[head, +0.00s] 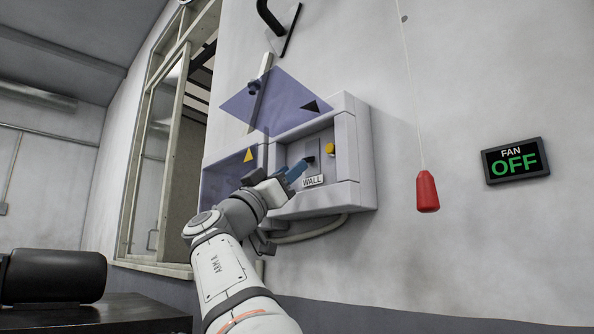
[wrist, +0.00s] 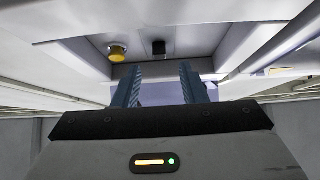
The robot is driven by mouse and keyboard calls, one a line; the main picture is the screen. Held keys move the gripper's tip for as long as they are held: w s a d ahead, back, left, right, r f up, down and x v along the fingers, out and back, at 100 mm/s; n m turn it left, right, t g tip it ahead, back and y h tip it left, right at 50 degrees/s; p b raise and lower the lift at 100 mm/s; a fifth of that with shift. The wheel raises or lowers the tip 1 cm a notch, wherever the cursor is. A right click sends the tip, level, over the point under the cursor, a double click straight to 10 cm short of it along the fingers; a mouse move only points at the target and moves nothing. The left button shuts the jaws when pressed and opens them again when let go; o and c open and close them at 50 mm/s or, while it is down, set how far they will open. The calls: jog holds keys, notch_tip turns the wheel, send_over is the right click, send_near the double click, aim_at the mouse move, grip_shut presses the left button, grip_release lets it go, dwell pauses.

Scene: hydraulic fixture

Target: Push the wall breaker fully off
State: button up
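The wall breaker is a small black lever (head: 310,159) on a grey plate inside an open white wall box (head: 362,150). A "WALL" label (head: 313,181) sits below it. In the wrist view the black lever (wrist: 158,48) shows beyond and between my fingertips. My gripper (head: 297,173) has its blue fingers reaching into the front of the box, just left of and below the lever. In the wrist view my gripper (wrist: 160,78) has its fingers apart with nothing between them. I cannot tell whether a fingertip touches the lever.
A yellow knob (head: 330,149) sits right of the lever; it shows left in the wrist view (wrist: 117,52). A translucent purple cover (head: 268,98) is raised above the box, another purple panel (head: 225,180) is at its left. A red pull handle (head: 427,192) hangs right, beside a "FAN OFF" sign (head: 515,161).

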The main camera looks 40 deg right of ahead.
jog(key=v, duration=0.3)
jog(key=shift+a+f, duration=0.25)
jog(key=shift+a, duration=0.1)
jog(key=shift+w+d, duration=0.1)
notch_tip(320, 180, down, 20)
jog(key=w+a+n+t+y+p, duration=0.1)
jog(key=w+n+t+y+p, duration=0.25)
jog(key=n+y+p, duration=0.95)
jog(key=s+a+f+n+g+y+p, duration=0.3)
jog(key=s+a+f+n+y+p, duration=0.1)
jog(key=s+a+f+y+p, duration=0.9)
jog(key=s+a+f+p, duration=0.1)
jog(key=s+a+f, duration=0.2)
jog(key=a+f, duration=0.2)
jog(key=shift+s+a+f, duration=0.25)
jog(key=shift+s+a, duration=0.15)
jog(key=shift+a, duration=0.35)
